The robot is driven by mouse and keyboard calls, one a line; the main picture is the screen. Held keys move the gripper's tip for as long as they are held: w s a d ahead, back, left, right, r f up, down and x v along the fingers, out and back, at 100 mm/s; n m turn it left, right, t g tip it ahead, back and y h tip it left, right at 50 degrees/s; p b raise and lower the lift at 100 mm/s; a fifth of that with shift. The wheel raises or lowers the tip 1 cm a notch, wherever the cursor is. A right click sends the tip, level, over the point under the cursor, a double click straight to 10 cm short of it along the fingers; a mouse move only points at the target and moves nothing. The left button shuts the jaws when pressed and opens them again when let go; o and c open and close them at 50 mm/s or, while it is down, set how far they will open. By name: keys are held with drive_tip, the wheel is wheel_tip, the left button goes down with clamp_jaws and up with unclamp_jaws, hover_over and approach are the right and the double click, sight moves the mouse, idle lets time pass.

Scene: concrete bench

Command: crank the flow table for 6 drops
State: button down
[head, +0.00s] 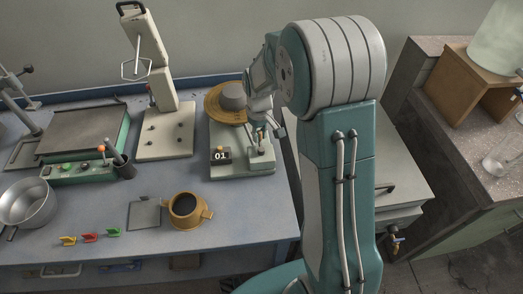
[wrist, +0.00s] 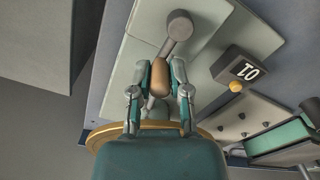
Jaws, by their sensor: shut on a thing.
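The flow table has a pale base (head: 236,170), a round brass plate (head: 222,116) and a grey mould (head: 233,95) on the plate. Its black counter box (head: 221,155) reads 01; the box also shows in the wrist view (wrist: 246,70). My gripper (head: 262,134) is at the right side of the flow table. In the wrist view my gripper (wrist: 160,80) is shut on the tan crank knob (wrist: 159,76). The grey crank arm and its hub (wrist: 179,26) extend upward from the knob. The brass plate's rim (wrist: 100,136) shows behind my gripper.
Left of the flow table stands a white stand (head: 166,130). A brass cup (head: 186,208), a grey plate (head: 145,214), coloured clips (head: 89,238) and a metal pot (head: 26,203) lie on the blue bench. A grey cabinet (head: 398,195) stands to the right.

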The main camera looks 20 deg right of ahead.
drive_tip(key=shift+s+d, duration=0.35)
drive_tip(key=shift+d, duration=0.45)
drive_tip(key=shift+s+d, duration=0.6)
drive_tip(key=shift+s, duration=1.5)
drive_tip(key=shift+s+a, duration=0.4)
drive_tip(key=shift+s, duration=0.1)
drive_tip(key=shift+s+a, duration=0.3)
drive_tip(key=shift+a, duration=0.25)
drive_tip(key=shift+s+a, duration=0.25)
drive_tip(key=shift+a, duration=0.9)
